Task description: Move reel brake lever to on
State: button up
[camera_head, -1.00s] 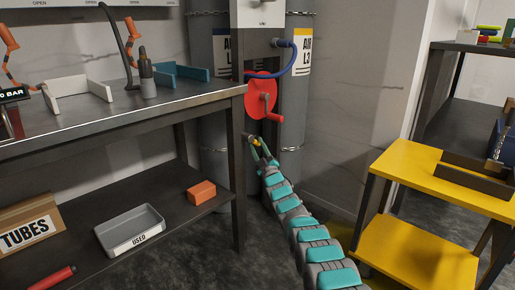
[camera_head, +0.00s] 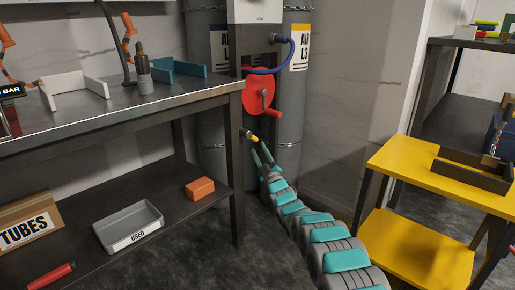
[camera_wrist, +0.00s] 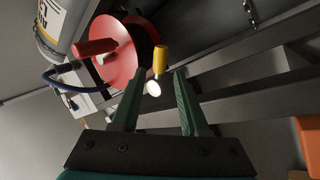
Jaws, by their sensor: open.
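The reel brake lever (camera_head: 250,135), short with a yellow part, sticks out just below the red reel (camera_head: 257,90) on the dark post. In the wrist view the lever (camera_wrist: 160,61) shows its yellow grip and a pale round end, lying between the lines of the two fingers. My gripper (camera_head: 258,148) is open and empty, its green fingers close to the lever in the head view. In the wrist view my gripper (camera_wrist: 158,78) has a finger on each side of the pale end. I cannot tell whether either finger touches it.
The reel's red crank handle (camera_wrist: 96,47) juts out near the lever. A blue hose (camera_head: 291,55) loops above the reel. The dark bench (camera_head: 120,115) stands close on the left, and a yellow cart (camera_head: 420,170) on the right. Grey cylinders (camera_head: 207,100) stand behind.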

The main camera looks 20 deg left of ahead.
jog(key=shift+v, duration=1.55)
jog(key=w+d+r+m+h+p, duration=0.1)
jog(key=w+d+r+m+h, duration=0.2)
jog(key=d, duration=0.5)
jog(key=w+d+r+m+h+p, duration=0.1)
jog(key=d+r+m+h, duration=0.15)
jog(key=d+h, duration=0.4)
jog(key=s+d+r+m+g+h+p, duration=0.1)
jog(key=s+d+m+g+h, duration=0.2)
jog(key=s+d, duration=0.55)
jog(key=s+d+r+m+g+h+p, duration=0.1)
jog(key=s+d+m+g+h+p, duration=0.15)
jog(key=s+d, duration=0.65)
jog(key=s+d+m+g+h, duration=0.1)
jog(key=s+d+g, duration=0.1)
jog(key=s+d, duration=0.35)
jog(key=s+d+m+g+p, duration=0.1)
jog(key=s+d+m+g, duration=0.15)
jog(key=s, duration=0.65)
jog(key=s+d+m+g+h, duration=0.1)
jog(key=s+d+g, duration=0.1)
jog(key=s+d, duration=0.4)
jog(key=s+m+g+p, duration=0.2)
jog(key=s+g, duration=0.4)
jog(key=s, duration=2.4)
jog(key=shift+s+r+y, duration=0.25)
jog(key=shift+r+y, duration=0.05)
jog(key=shift+y, duration=0.1)
jog(key=shift+m, duration=0.25)
